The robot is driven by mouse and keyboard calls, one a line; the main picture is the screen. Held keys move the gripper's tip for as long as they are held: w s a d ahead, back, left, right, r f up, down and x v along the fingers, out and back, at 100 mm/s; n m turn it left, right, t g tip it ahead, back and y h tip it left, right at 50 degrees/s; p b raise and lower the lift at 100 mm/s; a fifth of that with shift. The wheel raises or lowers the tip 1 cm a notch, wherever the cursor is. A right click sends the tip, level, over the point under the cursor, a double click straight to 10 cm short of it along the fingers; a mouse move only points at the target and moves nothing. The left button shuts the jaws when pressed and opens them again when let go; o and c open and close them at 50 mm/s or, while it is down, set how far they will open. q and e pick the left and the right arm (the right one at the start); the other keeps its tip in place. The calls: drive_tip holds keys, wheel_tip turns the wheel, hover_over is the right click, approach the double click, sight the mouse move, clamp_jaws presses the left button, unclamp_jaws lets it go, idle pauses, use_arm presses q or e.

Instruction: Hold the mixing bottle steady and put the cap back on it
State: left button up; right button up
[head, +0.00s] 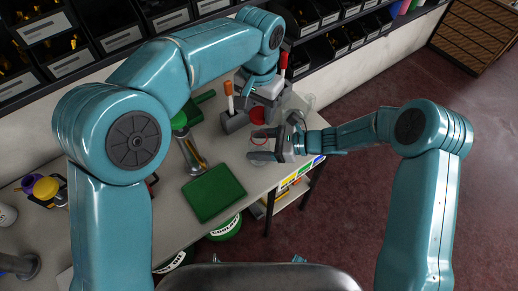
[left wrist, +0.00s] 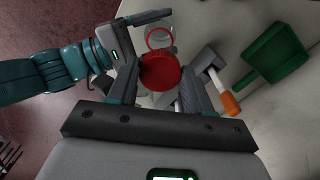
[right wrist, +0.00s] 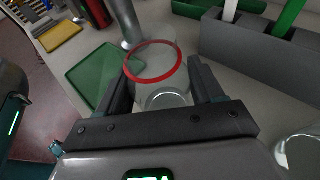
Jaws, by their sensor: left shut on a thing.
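The red cap (left wrist: 160,72) is held between the fingers of my left gripper (left wrist: 155,90), which is shut on it. The cap also shows in the head view (head: 258,116), just above my right gripper (head: 262,146). The clear mixing bottle with a red ring (right wrist: 155,62) stands between the two fingers of my right gripper (right wrist: 162,85), which looks open around it. The bottle's red ring also shows in the left wrist view (left wrist: 160,38), beside the cap. The cap is apart from the bottle. The see-through bottle's sides are hard to make out.
A grey holder (head: 233,122) with an orange-topped tool stands left of my left gripper. A green tray (head: 214,192) lies nearer on the table, beside a metal cylinder (head: 191,155). Dark bins line the wall behind. The table's right edge is close to my right gripper.

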use_arm(q)
hover_over(259, 130)
drive_tip(key=s, duration=0.2)
drive_tip(key=shift+w+f, duration=0.15)
drive_tip(key=shift+f, duration=2.35)
drive_tip(key=shift+f, duration=0.85)
drive_tip(key=shift+f, duration=0.6)
